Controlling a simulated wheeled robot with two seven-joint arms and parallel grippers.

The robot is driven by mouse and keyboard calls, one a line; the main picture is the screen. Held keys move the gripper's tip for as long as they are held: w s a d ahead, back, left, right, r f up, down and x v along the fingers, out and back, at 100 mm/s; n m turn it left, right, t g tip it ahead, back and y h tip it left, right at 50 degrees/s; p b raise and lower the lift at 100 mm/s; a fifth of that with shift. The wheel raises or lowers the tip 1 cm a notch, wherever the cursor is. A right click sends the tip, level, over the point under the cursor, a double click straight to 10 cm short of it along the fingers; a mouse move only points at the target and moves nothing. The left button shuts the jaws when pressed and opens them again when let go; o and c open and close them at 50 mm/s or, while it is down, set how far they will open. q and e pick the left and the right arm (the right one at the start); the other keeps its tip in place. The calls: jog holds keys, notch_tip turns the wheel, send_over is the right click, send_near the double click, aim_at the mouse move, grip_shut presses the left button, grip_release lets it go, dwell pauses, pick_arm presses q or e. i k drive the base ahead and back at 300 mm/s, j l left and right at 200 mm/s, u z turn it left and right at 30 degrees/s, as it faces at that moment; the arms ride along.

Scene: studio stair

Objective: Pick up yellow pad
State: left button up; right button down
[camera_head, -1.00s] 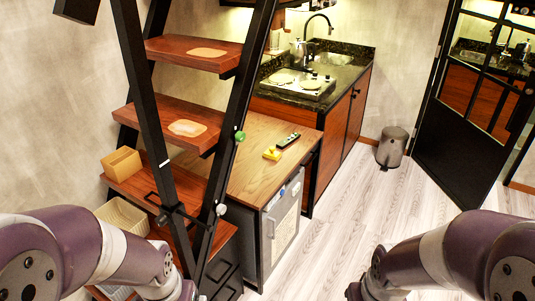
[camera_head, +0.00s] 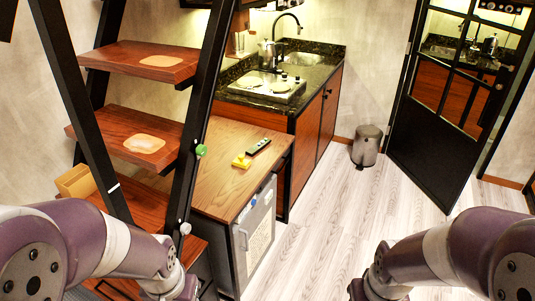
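The yellow pad (camera_head: 241,162) is a small yellow item on the brown wooden countertop (camera_head: 228,180), beside a dark remote-like object (camera_head: 259,146). My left arm comes in at the lower left and my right arm at the lower right. Both arms are bent downward, and their fingertips are below the picture or hidden by the arm links. Neither arm touches the pad; both are nearer to me than the counter.
A black-framed stair with wooden treads (camera_head: 141,61) stands at the left, close to the counter. A fridge-like cabinet (camera_head: 256,232) is under the counter. A kitchen unit with a stove (camera_head: 265,87) stands behind, a bin (camera_head: 366,146) to the right. The floor (camera_head: 325,225) ahead is clear.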

aim_at(240, 162)
jog(key=i+l+z, duration=0.4)
jog(key=i, duration=0.55)
jog(key=i+z, duration=0.35)
jog(key=i, duration=0.6)
jog(key=i+u, duration=0.75)
jog(key=i+l+u, duration=0.25)
jog(key=u, duration=0.15)
jog(key=i+u, duration=0.6)
jog(key=u, duration=0.15)
